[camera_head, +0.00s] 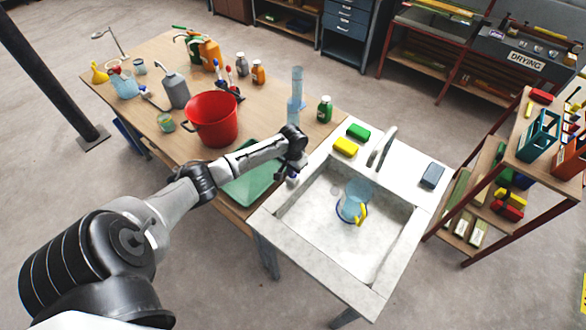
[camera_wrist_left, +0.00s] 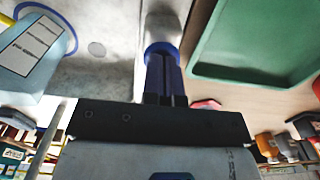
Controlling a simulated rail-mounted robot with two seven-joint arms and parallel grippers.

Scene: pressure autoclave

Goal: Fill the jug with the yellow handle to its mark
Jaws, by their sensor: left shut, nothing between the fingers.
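The jug with the yellow handle (camera_head: 352,203) is a clear bluish jug standing in the sink basin (camera_head: 315,232) in the head view. Its yellow handle points toward the front right. In the left wrist view the jug (camera_wrist_left: 28,62) is at the upper left, with a white marked label, and is partly cut off. A grey tap (camera_head: 382,148) rises at the back of the sink. My left gripper (camera_head: 291,175) is over the sink's left rim, apart from the jug. In the wrist view its fingers (camera_wrist_left: 164,78) are together and empty. The water level cannot be read.
A green tray (camera_head: 245,187) lies on the wooden table left of the sink, under my left arm. A red bucket (camera_head: 211,120) and a tall cylinder (camera_head: 296,95) stand behind. Yellow (camera_head: 345,146) and green (camera_head: 358,131) sponges and a grey-blue block (camera_head: 432,175) lie on the sink's back ledge.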

